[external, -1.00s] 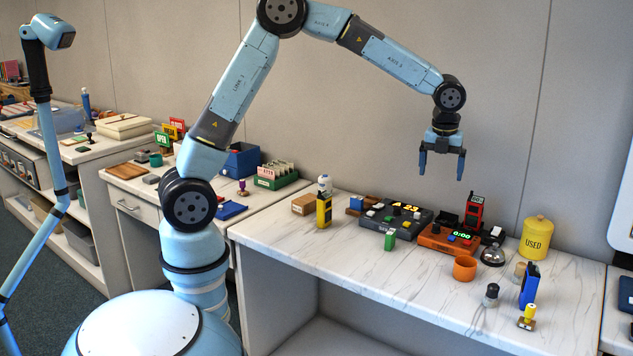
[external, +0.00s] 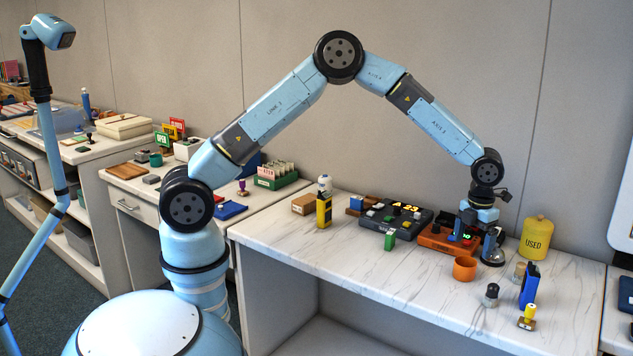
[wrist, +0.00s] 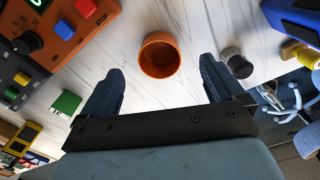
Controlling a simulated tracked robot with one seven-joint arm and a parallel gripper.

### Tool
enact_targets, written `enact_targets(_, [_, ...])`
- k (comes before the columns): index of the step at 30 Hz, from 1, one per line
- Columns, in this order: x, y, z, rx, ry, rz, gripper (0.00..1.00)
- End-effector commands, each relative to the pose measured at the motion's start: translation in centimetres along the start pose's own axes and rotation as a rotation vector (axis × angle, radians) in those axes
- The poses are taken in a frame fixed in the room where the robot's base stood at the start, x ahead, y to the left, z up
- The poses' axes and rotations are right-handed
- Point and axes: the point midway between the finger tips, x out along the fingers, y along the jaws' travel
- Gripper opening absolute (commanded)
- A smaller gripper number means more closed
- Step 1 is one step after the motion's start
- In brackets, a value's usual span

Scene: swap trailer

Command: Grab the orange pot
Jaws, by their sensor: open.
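The orange pot (external: 464,269) is a small, open, round cup standing upright on the white marbled counter. In the wrist view the pot (wrist: 159,55) shows from above, with its inside visible. It lies ahead of the fingertips, between their lines and apart from both. My gripper (external: 478,237) points down over the back of the counter, behind and slightly above the pot in the external view. In the wrist view my gripper (wrist: 162,75) has its two fingers spread wide with nothing between them.
An orange device with buttons (external: 436,239) stands close to the gripper. A dark-topped knob (external: 491,295) and blue item (external: 529,285) stand right of the pot. The counter's front left is clear.

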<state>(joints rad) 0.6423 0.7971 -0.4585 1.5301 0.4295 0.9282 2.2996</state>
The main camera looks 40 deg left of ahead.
Motion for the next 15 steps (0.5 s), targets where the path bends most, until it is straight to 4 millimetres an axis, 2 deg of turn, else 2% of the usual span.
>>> enact_targets(3, [1.5, 0.0, 0.0, -0.001, 0.0, 0.001, 0.95])
enact_targets(11, [2.6, 0.0, -0.1, -0.001, 0.0, 0.0, 0.95])
enact_targets(15, [4.0, 0.1, -0.4, -0.001, 0.0, 0.002, 0.95])
